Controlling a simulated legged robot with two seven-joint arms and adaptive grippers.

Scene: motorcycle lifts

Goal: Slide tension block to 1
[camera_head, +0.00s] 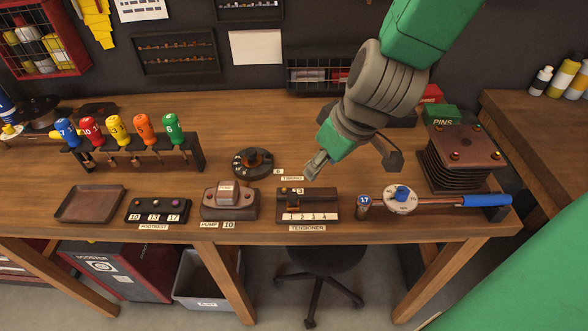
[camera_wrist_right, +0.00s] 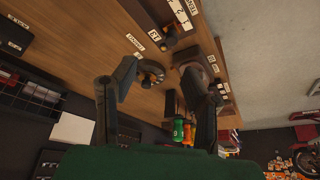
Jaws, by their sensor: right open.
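The tensioner (camera_head: 333,203) is a dark brown box at the front edge of the bench, with a white strip numbered 1 to 4. In the right wrist view the tensioner's number strip (camera_wrist_right: 181,14) is near the top, partly cut off. My right gripper (camera_head: 352,164) is open and empty, above and behind the tensioner, apart from it. In the right wrist view its two fingers (camera_wrist_right: 158,80) are spread wide. My left gripper is not in view.
A round dial (camera_head: 253,162) lies behind and left of the tensioner. The pump block (camera_head: 229,203) stands left, a blue-handled torque wrench (camera_head: 440,201) right. A stacked plate block (camera_head: 463,158) stands at the right. Coloured screwdrivers fill a rack (camera_head: 133,154) at left.

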